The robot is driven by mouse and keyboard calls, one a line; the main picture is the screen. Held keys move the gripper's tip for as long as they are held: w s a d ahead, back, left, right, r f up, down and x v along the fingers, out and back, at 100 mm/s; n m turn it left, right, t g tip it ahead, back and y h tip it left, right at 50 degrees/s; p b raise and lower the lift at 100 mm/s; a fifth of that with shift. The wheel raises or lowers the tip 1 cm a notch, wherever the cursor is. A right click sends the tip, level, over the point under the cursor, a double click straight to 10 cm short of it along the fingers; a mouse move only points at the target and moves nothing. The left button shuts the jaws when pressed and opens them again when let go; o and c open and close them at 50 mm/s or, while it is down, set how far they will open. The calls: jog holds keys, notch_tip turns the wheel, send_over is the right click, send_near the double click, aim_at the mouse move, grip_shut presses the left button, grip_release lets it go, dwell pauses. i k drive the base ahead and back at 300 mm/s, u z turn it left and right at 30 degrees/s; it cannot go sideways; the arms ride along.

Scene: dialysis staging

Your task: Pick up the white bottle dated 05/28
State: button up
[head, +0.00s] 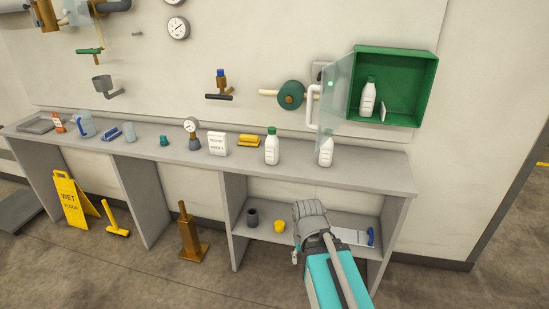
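A white bottle with a green cap (271,150) stands upright on the grey counter (365,175). A second white bottle (326,153) stands to its right, below the open glass door. A third white bottle (367,99) stands inside the open green wall cabinet (398,62), beside a small white card (382,109). The bottles' labels are too small to read, so I cannot tell which is dated 05/28. My gripper (310,210) is in front of the counter's right half, apart from all the bottles. Its fingers cannot be made out.
A white sign (217,144), a yellow block (249,140) and a gauge (191,127) stand left of the bottles. A green valve wheel (291,94) juts from the wall.

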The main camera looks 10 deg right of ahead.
aim_at(272, 142)
jog(key=k, duration=0.8)
jog(key=z, duration=1.4)
jog(key=i, duration=2.25)
